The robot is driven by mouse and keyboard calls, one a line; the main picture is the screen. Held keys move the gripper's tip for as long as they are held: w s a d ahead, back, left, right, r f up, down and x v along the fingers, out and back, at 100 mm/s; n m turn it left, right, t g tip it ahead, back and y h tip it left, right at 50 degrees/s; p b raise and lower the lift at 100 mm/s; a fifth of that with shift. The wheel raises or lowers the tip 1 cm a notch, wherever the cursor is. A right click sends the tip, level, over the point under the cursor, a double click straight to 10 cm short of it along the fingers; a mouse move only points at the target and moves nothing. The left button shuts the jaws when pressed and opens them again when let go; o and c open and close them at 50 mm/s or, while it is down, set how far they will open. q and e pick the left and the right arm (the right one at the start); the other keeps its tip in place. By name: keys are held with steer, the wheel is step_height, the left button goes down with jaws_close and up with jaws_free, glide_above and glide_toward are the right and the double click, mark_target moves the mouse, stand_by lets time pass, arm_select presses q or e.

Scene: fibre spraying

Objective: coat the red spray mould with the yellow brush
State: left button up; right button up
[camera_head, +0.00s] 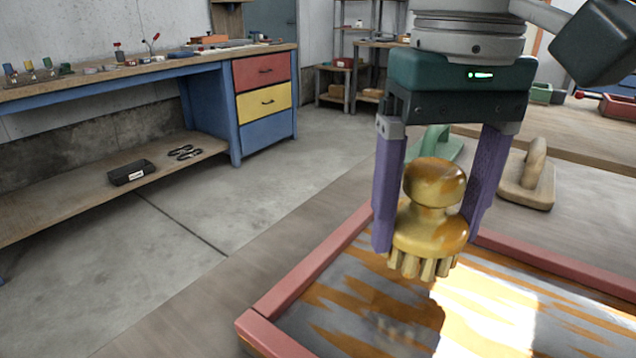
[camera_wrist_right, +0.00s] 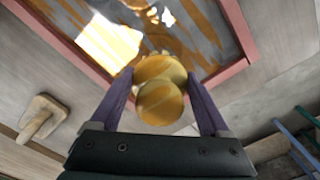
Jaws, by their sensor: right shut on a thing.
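The yellow brush (camera_head: 432,215) is upright with its bristles down. My right gripper (camera_head: 430,225) is shut on the brush, with a purple finger on each side of it. The brush is above the red-rimmed spray mould (camera_head: 310,274), and I cannot tell whether the bristles touch it. The mould's grey inner surface carries orange-yellow streaks and a bright glare patch. In the right wrist view the brush (camera_wrist_right: 160,95) sits between the fingers, with the mould's red rim (camera_wrist_right: 75,50) beyond. My left gripper is not in view.
A wooden float (camera_head: 528,180) and a green-handled float (camera_head: 436,142) lie on the table behind the mould. A blue workbench (camera_head: 225,110) with coloured drawers stands at the left. The floor between is clear. Shelves stand at the back.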

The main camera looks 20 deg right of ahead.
mark_target(440, 169)
steer(key=shift+r+p, duration=1.3)
steer(key=shift+r, duration=1)
steer(key=shift+r, duration=0.1)
